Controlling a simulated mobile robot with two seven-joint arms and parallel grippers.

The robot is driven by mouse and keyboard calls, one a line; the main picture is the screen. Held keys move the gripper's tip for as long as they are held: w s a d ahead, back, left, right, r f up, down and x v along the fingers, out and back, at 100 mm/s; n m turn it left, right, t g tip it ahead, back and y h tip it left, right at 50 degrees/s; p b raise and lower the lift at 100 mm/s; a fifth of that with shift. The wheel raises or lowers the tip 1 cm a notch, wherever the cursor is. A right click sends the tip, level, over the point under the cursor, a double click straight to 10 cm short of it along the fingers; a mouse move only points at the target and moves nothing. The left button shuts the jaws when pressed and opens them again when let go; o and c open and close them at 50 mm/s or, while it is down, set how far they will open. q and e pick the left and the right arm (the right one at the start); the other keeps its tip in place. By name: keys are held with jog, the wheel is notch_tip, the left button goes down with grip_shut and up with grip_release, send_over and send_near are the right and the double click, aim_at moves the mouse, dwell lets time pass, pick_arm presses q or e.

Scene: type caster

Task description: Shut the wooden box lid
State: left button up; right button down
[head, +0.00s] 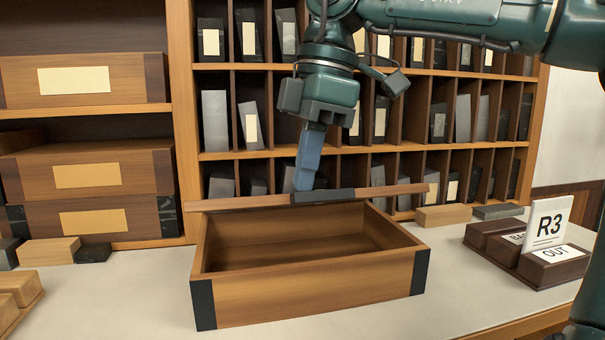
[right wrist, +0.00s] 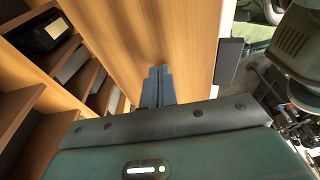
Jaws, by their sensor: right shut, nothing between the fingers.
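The wooden box (head: 315,295) stands on the counter, open and empty, with dark corner pieces. Its lid (head: 240,201) is raised at the back of the box and shows almost edge-on as a thin strip. A dark tab (head: 325,195) sits on the lid's edge. In the right wrist view the lid is a broad wooden panel (right wrist: 185,35) with the dark tab (right wrist: 229,62) at its right edge. My right gripper (head: 304,186) is shut and empty, its blue fingers pointing down at the lid by the tab. In the wrist view its fingertips (right wrist: 157,70) lie close against the panel; contact is unclear. My left gripper is out of view.
Pigeonhole shelves (head: 360,149) stand close behind the box. Stacked wooden boxes (head: 90,180) fill the left shelves. Small blocks (head: 48,252) lie at left, and others (head: 443,215) at back right. A dark tray with R3 and OUT signs (head: 550,262) stands at right.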

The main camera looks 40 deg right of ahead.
jog(key=shift+f, duration=0.5)
jog(key=shift+f+b, duration=0.5)
jog(key=shift+b, duration=0.15)
jog(key=shift+f, duration=0.3)
jog(key=shift+f+b, duration=0.7)
jog(key=shift+b, duration=0.05)
jog(key=shift+r+p, duration=0.3)
jog(key=shift+r, duration=0.05)
notch_tip(320, 180, up, 5)
jog(key=p, duration=0.5)
jog(key=shift+r, duration=0.1)
notch_tip(320, 180, up, 2)
jog(key=shift+r+p, duration=0.1)
jog(key=shift+p, duration=0.85)
jog(key=shift+r, duration=0.1)
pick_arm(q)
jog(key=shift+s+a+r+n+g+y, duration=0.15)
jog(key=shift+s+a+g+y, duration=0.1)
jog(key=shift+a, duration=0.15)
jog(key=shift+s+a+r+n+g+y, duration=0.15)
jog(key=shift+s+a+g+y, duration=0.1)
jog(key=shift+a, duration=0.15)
